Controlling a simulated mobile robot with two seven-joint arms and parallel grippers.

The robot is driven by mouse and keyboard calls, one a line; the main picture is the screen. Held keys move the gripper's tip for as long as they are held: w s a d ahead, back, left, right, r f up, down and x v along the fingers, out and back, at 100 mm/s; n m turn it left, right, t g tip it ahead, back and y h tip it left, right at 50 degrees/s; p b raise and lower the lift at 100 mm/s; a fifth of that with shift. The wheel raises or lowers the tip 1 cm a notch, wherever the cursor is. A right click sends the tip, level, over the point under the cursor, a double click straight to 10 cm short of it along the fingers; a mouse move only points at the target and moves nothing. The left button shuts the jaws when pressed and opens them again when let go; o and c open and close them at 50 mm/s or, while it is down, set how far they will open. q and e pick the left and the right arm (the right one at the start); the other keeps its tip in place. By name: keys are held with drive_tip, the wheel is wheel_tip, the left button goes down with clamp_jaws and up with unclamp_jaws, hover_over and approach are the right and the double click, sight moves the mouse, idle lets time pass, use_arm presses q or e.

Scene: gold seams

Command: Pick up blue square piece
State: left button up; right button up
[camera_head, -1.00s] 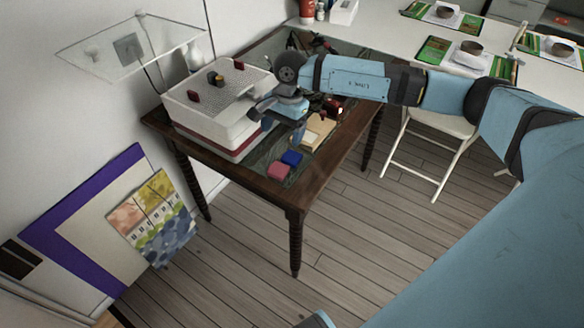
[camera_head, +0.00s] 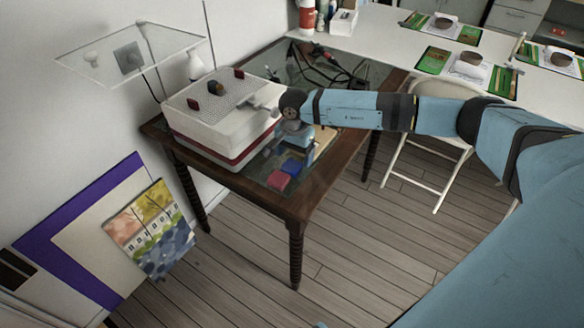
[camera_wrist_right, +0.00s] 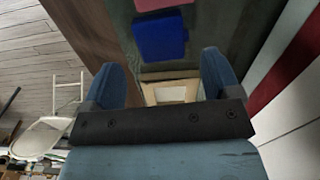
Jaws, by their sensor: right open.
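The blue square piece (camera_head: 292,167) lies near the front corner of the dark wooden table, touching or very close behind the red piece (camera_head: 279,181). In the right wrist view the blue piece (camera_wrist_right: 160,38) shows whole, just beyond the fingertips and between their lines. My right gripper (camera_wrist_right: 161,75) is open and empty, with one finger on each side of the picture. In the head view my right gripper (camera_head: 298,143) hangs over the table just behind the blue piece, partly hidden by its own wrist. My left gripper is not in view.
The white box machine with a red band (camera_head: 219,128) stands left of the pieces. A light wooden frame (camera_wrist_right: 170,92) lies near the blue piece. Dark cables (camera_head: 325,62) lie at the table's back. A white folding chair (camera_head: 437,150) stands to the right.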

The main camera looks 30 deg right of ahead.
sight(293, 164)
wheel_tip(293, 164, down, 4)
drive_tip(key=shift+w+a+r, duration=0.1)
drive_tip(key=shift+r, duration=0.15)
drive_tip(key=c, duration=1)
drive_tip(key=shift+o, duration=0.2)
drive_tip(key=shift+r, duration=0.1)
